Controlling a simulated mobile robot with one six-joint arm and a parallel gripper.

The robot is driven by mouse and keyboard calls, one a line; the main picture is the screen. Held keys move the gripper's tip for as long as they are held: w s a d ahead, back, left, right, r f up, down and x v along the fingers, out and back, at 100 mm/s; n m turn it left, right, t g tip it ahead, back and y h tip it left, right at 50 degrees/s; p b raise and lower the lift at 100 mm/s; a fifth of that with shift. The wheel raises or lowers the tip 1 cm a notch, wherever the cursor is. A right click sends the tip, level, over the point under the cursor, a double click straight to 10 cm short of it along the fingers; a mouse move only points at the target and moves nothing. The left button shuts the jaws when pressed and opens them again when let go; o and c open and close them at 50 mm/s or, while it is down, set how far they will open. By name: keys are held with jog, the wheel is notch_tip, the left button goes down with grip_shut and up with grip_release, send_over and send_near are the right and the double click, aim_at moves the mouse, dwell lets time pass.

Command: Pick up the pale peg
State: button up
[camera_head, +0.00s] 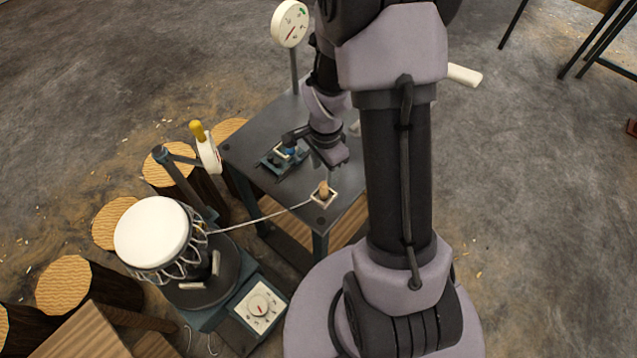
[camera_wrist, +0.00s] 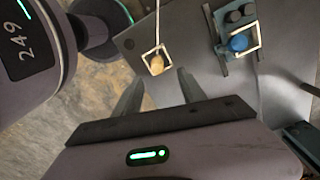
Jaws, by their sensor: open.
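The pale peg (camera_head: 324,188) is a small tan wooden piece inside a white square frame near the front corner of the grey metal table (camera_head: 262,150). A cord runs to that frame from the drum side. In the wrist view the peg (camera_wrist: 157,63) lies just beyond and between my fingertips. My gripper (camera_head: 331,163) is above the table, close to the peg and behind it in the head view. In the wrist view my gripper (camera_wrist: 158,88) has its two fingers apart with nothing between them. The exact height gap to the peg is hard to tell.
A blue knob in a second square frame (camera_head: 285,150) sits farther back on the table. A white-topped drum (camera_head: 152,232) stands on a round base at the left. A dial gauge (camera_head: 290,23) rises behind the table. Several log stumps stand at the left.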

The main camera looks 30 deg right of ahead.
aim_at(324, 185)
notch_tip(324, 185, down, 3)
jog(key=shift+f+b, duration=0.1)
jog(key=shift+b, duration=0.25)
jog(key=f, duration=0.1)
jog(key=f+b, duration=0.1)
jog(key=f, duration=0.1)
jog(key=f+b, duration=0.1)
jog(key=f, duration=0.1)
jog(key=shift+s+a+f, duration=0.15)
jog(key=shift+s+f, duration=0.05)
jog(key=shift+s, duration=0.05)
jog(key=shift+r, duration=0.1)
grip_shut()
